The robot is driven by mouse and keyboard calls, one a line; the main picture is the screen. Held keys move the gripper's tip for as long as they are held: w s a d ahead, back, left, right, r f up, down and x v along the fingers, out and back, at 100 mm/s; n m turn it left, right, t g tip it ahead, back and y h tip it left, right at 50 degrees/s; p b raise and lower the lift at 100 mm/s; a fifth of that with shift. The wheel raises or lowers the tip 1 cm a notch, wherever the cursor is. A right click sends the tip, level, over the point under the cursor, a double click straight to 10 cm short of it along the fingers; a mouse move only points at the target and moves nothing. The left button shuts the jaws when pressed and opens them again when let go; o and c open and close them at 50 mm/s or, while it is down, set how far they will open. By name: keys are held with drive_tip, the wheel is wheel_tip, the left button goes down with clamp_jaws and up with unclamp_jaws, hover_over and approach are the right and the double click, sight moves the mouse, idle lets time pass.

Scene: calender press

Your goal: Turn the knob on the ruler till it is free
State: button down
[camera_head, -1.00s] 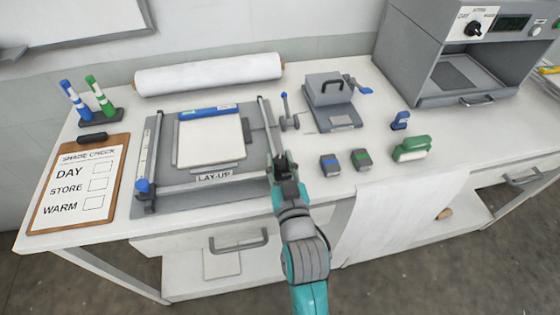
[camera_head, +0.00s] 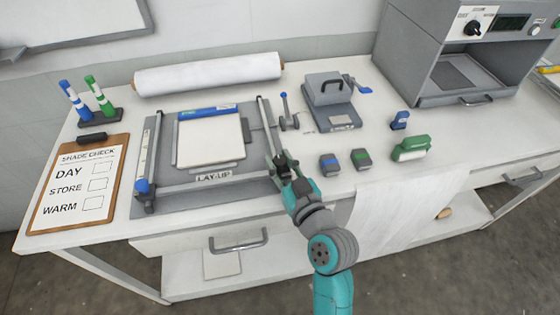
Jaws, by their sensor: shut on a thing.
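The lay-up board (camera_head: 160,200) lies on the bench with a ruler along each side. The left ruler (camera_head: 147,150) has a blue knob (camera_head: 142,186) at its near end. The right ruler (camera_head: 265,122) runs down to my gripper (camera_head: 281,164). My gripper is shut at the right ruler's near end, on what appears to be its knob. The fingers hide the knob, so I cannot see how far it is turned. A white sheet (camera_head: 208,140) with a blue strip lies on the board.
A small blue-handled lever (camera_head: 285,108) stands just right of the right ruler. Two small dark blocks (camera_head: 330,164) (camera_head: 361,159) sit right of my gripper. A clipboard (camera_head: 78,190) lies at left, and a grey press (camera_head: 330,90) stands behind.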

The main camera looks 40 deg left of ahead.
drive_tip(key=shift+f, duration=0.2)
drive_tip(key=c, duration=0.8)
unclamp_jaws()
drive_tip(key=shift+r, duration=0.15)
drive_tip(key=shift+o, duration=0.2)
drive_tip(key=v, duration=1.2)
